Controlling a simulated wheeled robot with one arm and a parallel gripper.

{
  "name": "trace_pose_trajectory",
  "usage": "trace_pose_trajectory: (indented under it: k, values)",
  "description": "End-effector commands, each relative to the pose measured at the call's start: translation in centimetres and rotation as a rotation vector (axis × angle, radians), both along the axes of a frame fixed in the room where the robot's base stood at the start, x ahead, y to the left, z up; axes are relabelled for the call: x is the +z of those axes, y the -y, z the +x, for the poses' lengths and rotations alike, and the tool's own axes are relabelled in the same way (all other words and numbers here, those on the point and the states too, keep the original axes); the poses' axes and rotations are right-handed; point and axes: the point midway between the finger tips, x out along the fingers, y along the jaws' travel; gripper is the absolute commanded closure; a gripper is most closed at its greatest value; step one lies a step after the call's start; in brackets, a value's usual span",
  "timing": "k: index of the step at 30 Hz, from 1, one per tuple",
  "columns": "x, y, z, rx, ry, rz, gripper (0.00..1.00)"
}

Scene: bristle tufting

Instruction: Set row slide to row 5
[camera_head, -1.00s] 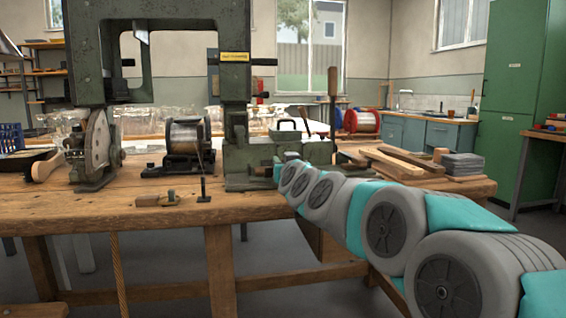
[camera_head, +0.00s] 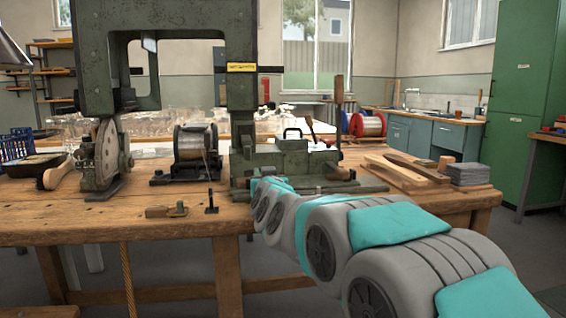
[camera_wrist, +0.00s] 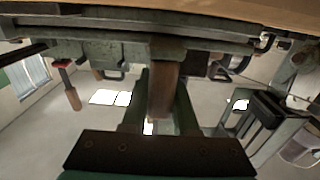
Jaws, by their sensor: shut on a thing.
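The large green tufting machine (camera_head: 240,95) stands on the wooden bench, with a green slide assembly (camera_head: 290,162) at its foot. A wooden knob (camera_head: 337,172) sticks out at the assembly's right front. My gripper (camera_wrist: 161,112) shows in the wrist view, its two fingers on either side of a brown wooden handle (camera_wrist: 164,82). It is shut on this handle, under the green metal slide parts (camera_wrist: 210,45). In the head view my arm hides the fingertips and the held handle. I cannot read any row mark.
The wooden bench (camera_head: 110,215) carries a wire spool (camera_head: 195,142), a notched disc (camera_head: 104,153), a brush (camera_head: 57,173) and a small wooden tool (camera_head: 165,211). Wooden strips (camera_head: 405,172) and grey slabs (camera_head: 463,170) lie at right. A green cabinet (camera_head: 525,100) stands behind at right.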

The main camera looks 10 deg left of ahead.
Motion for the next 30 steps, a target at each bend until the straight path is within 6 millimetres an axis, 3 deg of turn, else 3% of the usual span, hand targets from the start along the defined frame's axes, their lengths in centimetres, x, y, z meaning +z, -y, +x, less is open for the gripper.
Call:
trace_pose_trajectory:
  k: [3, 9, 21, 22, 30]
  values:
    - [0.8, -2.6, -0.7, 0.003, -0.001, -0.005, 1.0]
    - [0.5, -5.1, -1.4, 0.001, 0.002, -0.001, 1.0]
    - [0.2, -5.7, -1.7, 0.003, 0.005, 0.0, 1.0]
    - [0.2, -5.7, -1.7, 0.003, 0.005, 0.0, 0.69]
    - [0.1, -5.6, -1.6, 0.001, 0.003, 0.0, 0.43]
